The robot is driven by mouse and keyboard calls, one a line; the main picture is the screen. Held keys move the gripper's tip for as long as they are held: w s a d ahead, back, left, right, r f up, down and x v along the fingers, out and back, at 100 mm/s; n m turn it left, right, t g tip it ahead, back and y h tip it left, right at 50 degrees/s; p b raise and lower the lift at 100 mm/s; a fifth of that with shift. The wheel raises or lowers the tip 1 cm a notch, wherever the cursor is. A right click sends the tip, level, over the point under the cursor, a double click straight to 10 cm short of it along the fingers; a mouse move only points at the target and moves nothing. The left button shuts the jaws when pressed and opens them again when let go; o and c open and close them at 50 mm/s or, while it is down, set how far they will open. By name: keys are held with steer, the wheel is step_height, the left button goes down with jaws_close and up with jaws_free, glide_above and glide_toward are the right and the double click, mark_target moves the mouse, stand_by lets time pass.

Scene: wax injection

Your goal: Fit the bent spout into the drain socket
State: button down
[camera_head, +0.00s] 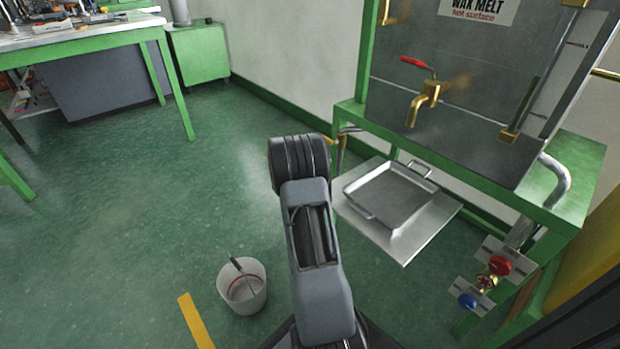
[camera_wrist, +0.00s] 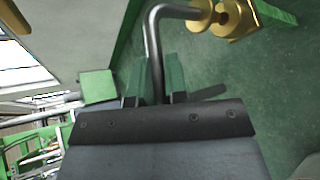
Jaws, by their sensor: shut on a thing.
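The bent spout (camera_wrist: 151,42) is a grey steel tube in the wrist view. My gripper (camera_wrist: 160,82) is shut on its straight part between two green fingers. The tube bends to the right at the top, and its far end is at a round brass fitting (camera_wrist: 201,14). A larger brass piece (camera_wrist: 238,22) is just right of that. I cannot tell whether tube and fitting touch, or which brass part is the drain socket. In the head view my arm hides the gripper; a bit of bent steel tube (camera_head: 350,130) shows beside the green stand.
A wax melt tank (camera_head: 450,110) with a red-handled brass tap (camera_head: 425,98) stands on a green stand (camera_head: 568,212). Below are a steel pan (camera_head: 388,195) on a plate (camera_head: 408,243) and red and blue valves (camera_head: 485,284). A white bucket (camera_head: 243,300) stands left.

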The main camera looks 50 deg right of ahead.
steer(key=shift+f, duration=2.05)
steer(key=c, duration=1.1)
jaws_free()
steer(key=shift+o, duration=0.2)
steer(key=p+v, duration=0.4)
steer(key=v, duration=0.9)
steer(key=shift+a+r+p, duration=0.25)
steer(key=shift+a+p, duration=0.05)
steer(key=shift+a, duration=0.05)
steer(key=s+a+r+m+g+y+p, duration=0.1)
steer(key=s+a+r+m+y+p, duration=0.3)
steer(key=r+p, duration=0.7)
steer(key=s+a+r+m+g+p, duration=0.1)
steer(key=s+a+r+m+p, duration=0.15)
steer(key=a+r+p, duration=0.9)
steer(key=s+d+r+m+g+y+p, duration=0.15)
steer(key=s+r+p, duration=0.25)
steer(key=r, duration=1.3)
steer(key=s+a+r+m+t+y+p, duration=0.1)
steer(key=s+a+r+t+y+p, duration=0.2)
steer(key=a+r+y+p, duration=0.4)
steer(key=s+a+r+p, duration=0.1)
steer(key=a+r+p, duration=0.3)
steer(key=a+r, duration=0.3)
step_height(320, 180, up, 2)
steer(key=shift+s+a+r, duration=0.1)
steer(key=shift+s+a, duration=0.1)
steer(key=shift+a, duration=0.1)
